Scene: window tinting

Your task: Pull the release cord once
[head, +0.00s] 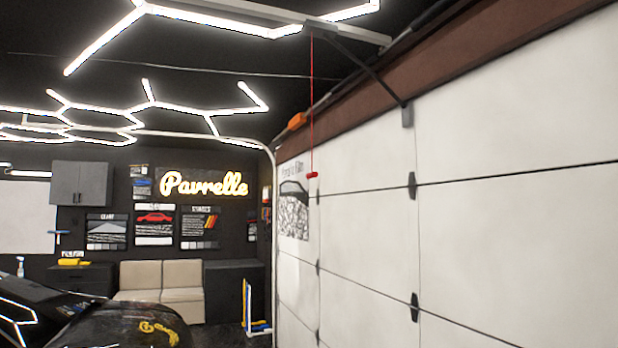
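A thin red release cord (312,110) hangs straight down from the overhead door rail (275,17). A small red handle (312,175) is at its lower end, in front of the white garage door (510,190). The cord hangs free, with nothing holding it. My gripper is not in view, so its distance from the cord cannot be told.
The garage door, with dark hinges, fills the right side and looks closed. A dark car (100,318) stands at the lower left. A beige seat (160,280) and dark cabinets (235,285) line the back wall. A blue and yellow item (250,310) stands beside the door.

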